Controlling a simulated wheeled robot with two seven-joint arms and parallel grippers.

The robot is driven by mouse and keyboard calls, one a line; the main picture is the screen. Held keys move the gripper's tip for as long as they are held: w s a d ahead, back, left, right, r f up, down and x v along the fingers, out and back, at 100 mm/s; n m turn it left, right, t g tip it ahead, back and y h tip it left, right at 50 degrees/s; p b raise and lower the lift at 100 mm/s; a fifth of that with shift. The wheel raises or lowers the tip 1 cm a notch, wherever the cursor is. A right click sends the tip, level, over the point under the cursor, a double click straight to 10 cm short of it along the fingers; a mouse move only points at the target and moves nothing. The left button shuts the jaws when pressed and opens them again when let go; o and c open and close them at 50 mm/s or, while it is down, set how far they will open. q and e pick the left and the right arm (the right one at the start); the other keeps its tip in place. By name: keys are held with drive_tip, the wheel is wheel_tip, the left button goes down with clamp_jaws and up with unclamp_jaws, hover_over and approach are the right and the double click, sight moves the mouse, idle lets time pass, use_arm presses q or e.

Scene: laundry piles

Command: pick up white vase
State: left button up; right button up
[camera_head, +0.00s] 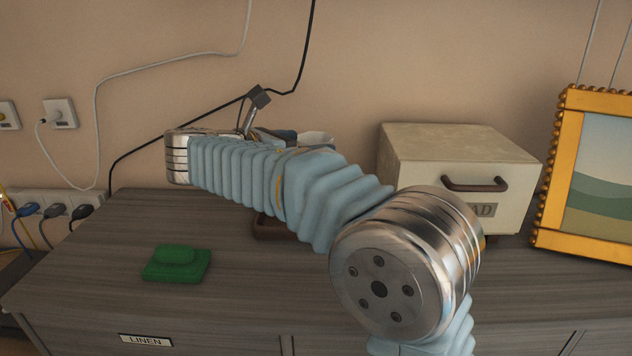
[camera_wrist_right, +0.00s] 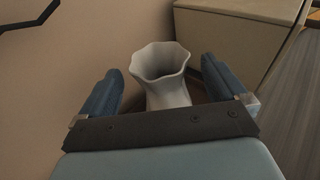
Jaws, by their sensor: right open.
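The white vase (camera_wrist_right: 166,92) has a wavy, flared rim and stands upright in the right wrist view. It lies between the two blue fingers of my right gripper (camera_wrist_right: 162,68), which is open, with a visible gap on each side. In the head view only a bit of the vase's pale rim (camera_head: 318,138) shows behind my right arm, which hides the rest. My right gripper (camera_head: 280,136) is mostly hidden there too. My left gripper is not in view.
A cream box (camera_head: 450,145) with a brown handle stands right of the vase, near a gold picture frame (camera_head: 552,175). A green object (camera_head: 177,263) lies on the grey wooden dresser (camera_head: 120,235). A brown object (camera_head: 268,228) shows under my arm. The wall (camera_head: 430,60) is behind.

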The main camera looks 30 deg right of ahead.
sight(322, 135)
drive_tip(key=x, duration=0.5)
drive_tip(key=shift+r, duration=0.25)
drive_tip(key=c, duration=1.7)
